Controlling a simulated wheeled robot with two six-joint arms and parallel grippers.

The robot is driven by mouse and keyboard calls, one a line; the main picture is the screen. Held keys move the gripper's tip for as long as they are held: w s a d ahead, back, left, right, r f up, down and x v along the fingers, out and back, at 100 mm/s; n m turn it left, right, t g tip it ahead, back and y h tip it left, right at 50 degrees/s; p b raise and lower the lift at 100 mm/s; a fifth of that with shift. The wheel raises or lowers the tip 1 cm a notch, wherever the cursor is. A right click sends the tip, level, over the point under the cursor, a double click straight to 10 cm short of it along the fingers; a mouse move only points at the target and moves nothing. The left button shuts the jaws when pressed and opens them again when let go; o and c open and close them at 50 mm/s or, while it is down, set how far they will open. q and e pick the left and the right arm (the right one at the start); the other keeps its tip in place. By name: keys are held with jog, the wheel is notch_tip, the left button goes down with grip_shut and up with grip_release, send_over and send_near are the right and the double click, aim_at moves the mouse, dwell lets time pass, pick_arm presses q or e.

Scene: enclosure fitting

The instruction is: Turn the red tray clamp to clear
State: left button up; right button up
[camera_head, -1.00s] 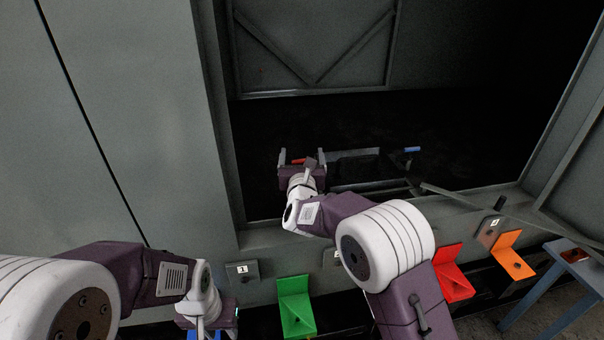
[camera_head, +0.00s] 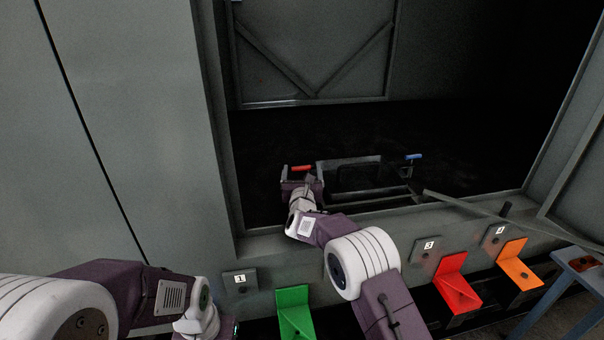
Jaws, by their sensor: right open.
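The red tray clamp (camera_head: 301,168) is a small red bar inside the dark opening, at the left end of a dark tray frame (camera_head: 350,162). My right gripper (camera_head: 300,176) reaches into the opening just in front of the red clamp. Its fingers are open, one on each side of the red bar in the picture; I cannot tell whether they touch it. My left gripper (camera_head: 212,330) is low at the left, outside the opening, cut off by the bottom edge, and its fingers are hidden.
A blue clamp (camera_head: 413,157) sits at the tray's right end. A grey bar (camera_head: 470,208) slants across the opening's right front. Green (camera_head: 295,312), red (camera_head: 456,284) and orange (camera_head: 518,266) brackets stand below the sill. A blue-grey stand (camera_head: 578,265) is at right.

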jog(key=c, duration=1.2)
jog(key=shift+w+a+r+h+p, duration=0.1)
jog(key=shift+r+h+p, duration=0.1)
jog(key=shift+h+p, duration=0.15)
jog(key=m+h+p, duration=0.2)
jog(key=shift+r+h, duration=0.15)
jog(key=shift+h, duration=0.2)
jog(key=m+h+b, duration=0.1)
jog(key=b, duration=0.2)
jog(key=f+m+g+h+b, duration=0.1)
jog(key=h+b, duration=0.1)
jog(key=b, duration=0.1)
jog(key=shift+f, duration=0.15)
jog(key=shift+m+h+b, duration=0.3)
jog(key=shift+b, duration=0.05)
jog(key=shift+d+r, duration=0.2)
jog(key=shift+r, duration=0.1)
jog(key=shift+c, duration=0.2)
